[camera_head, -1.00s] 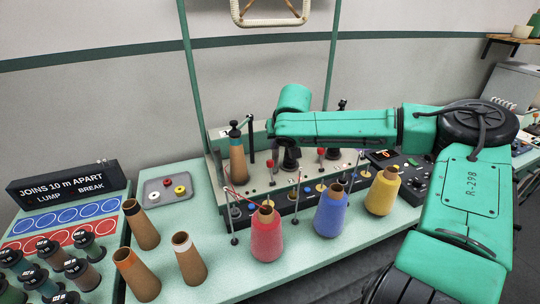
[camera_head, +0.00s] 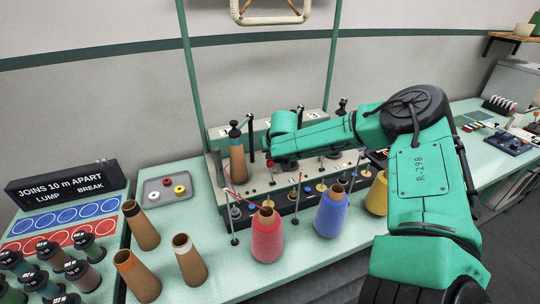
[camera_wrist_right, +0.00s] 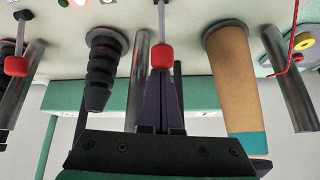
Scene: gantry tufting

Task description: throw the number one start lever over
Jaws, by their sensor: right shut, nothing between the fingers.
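My right gripper (camera_wrist_right: 160,102) is shut and empty in the right wrist view. Its dark fingers point at a red-knobbed lever (camera_wrist_right: 162,55) on a thin metal rod, beside the brown cone with the teal band (camera_wrist_right: 238,90) at the first station. The knob overlaps the fingertips; I cannot tell whether they touch. A second red-knobbed lever (camera_wrist_right: 16,66) stands further left there. In the head view my right wrist hangs over the pale machine bench (camera_head: 222,190) and hides the fingers; the brown cone (camera_head: 237,162) stands just left of it. My left gripper is not in view.
Red (camera_head: 267,238), blue (camera_head: 330,212) and yellow (camera_head: 377,195) yarn cones stand in front of the machine. A dark stepped post (camera_wrist_right: 103,70) and metal tubes flank the lever. Empty brown cones and a grey tray (camera_head: 151,194) are to the left.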

